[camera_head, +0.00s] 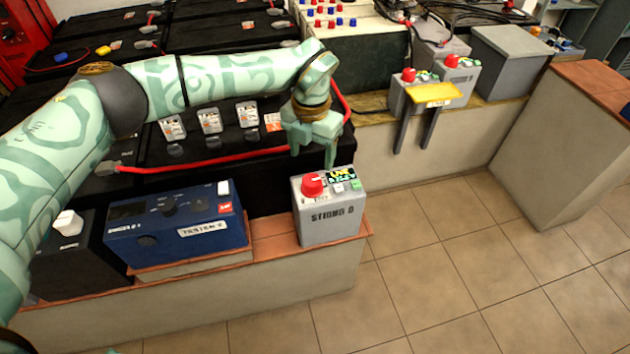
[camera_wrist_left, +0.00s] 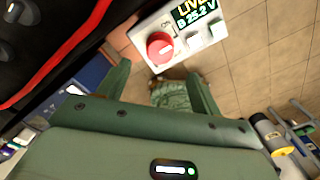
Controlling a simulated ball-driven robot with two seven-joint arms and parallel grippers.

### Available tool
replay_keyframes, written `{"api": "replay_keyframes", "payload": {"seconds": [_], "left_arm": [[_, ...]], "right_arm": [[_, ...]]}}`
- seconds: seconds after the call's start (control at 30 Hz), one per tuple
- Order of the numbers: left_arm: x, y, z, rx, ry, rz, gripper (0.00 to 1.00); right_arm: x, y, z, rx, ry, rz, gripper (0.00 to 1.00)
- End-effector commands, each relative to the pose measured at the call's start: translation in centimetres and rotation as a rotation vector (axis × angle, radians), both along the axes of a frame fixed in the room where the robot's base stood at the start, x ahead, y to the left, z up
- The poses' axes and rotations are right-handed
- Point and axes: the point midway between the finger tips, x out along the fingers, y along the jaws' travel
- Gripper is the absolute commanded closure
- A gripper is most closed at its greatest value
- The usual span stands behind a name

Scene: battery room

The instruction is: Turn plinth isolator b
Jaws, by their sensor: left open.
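Isolator B is a grey box (camera_head: 330,218) marked STRING B on the front end of the low plinth. Its round red knob (camera_head: 313,184) is on the top face, beside a small display and buttons. In the left wrist view the red knob (camera_wrist_left: 160,47) lies just beyond the fingertips, and the display (camera_wrist_left: 193,14) reads LIVE and B 25.2 V. My left gripper (camera_head: 313,152) is open and empty, pointing down above and behind the box. In the wrist view its fingers (camera_wrist_left: 158,74) stand apart, with the knob roughly between their lines and not touched. My right gripper is not in view.
A blue tester (camera_head: 175,222) stands left of the box on the plinth. A red cable (camera_head: 215,160) runs across the black batteries behind. More grey boxes with red knobs (camera_head: 408,75) and a yellow plate (camera_head: 438,95) are at the back right. The tiled floor (camera_head: 440,270) is clear.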

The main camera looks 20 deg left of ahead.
Motion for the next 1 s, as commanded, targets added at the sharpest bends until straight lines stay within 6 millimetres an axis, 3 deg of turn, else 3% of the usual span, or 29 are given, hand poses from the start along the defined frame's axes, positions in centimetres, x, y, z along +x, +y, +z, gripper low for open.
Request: {"api": "replay_keyframes", "payload": {"seconds": [0.03, 0.1, 0.3, 0.5, 0.8, 0.97, 1.0], "left_arm": [[0.0, 0.0, -2.3, 0.0, 0.009, 0.0, 0.35], [0.0, 0.0, -4.1, 0.0, 0.008, 0.0, 0.35], [0.0, 0.0, -7.8, -0.002, 0.005, 0.001, 0.35], [0.0, 0.0, -9.2, -0.002, 0.001, 0.0, 0.35], [0.0, 0.0, -9.2, -0.001, -0.002, 0.0, 0.35], [0.0, 0.0, -9.2, -0.002, -0.001, 0.0, 0.79], [0.0, 0.0, -9.2, -0.002, -0.001, 0.0, 0.8]], "right_arm": [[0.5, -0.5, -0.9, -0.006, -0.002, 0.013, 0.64], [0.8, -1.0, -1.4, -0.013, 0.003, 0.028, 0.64], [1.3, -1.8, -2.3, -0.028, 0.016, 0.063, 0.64], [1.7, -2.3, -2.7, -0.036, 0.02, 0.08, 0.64], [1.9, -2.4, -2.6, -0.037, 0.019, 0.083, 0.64], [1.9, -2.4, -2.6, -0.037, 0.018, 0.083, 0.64], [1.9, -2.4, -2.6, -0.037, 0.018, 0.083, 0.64]]}}
